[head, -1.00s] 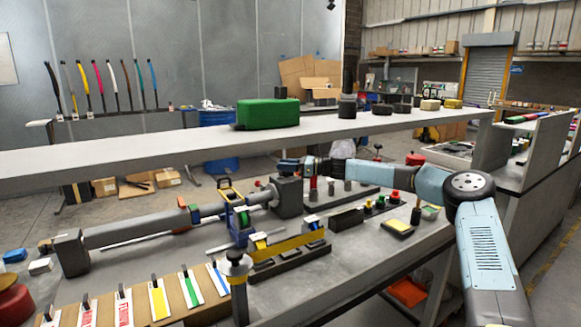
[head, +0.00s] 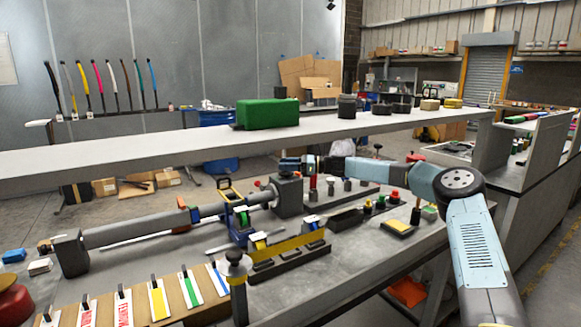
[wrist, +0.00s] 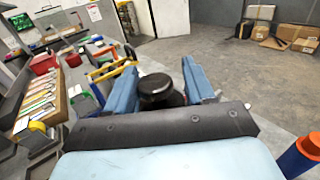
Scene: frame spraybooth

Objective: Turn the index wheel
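My gripper (head: 290,164) is at the grey fixture block (head: 286,196) on the bench, by its top edge. In the wrist view my two blue fingers (wrist: 163,88) stand wide apart. A dark round knob-like piece (wrist: 157,88) shows between them. It may be the index wheel, but I cannot be sure. The left finger lies close to it and a narrow gap seems to show at the right finger; contact is unclear. In the head view this piece is hidden or too small to make out behind my gripper.
A long grey shelf (head: 100,148) runs above and behind the fixture, with a green block (head: 267,114) on it. A yellow bar (head: 290,243), colored label cards (head: 158,298) and a post (head: 238,275) stand in front. Red and green buttons (head: 380,202) lie to the right.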

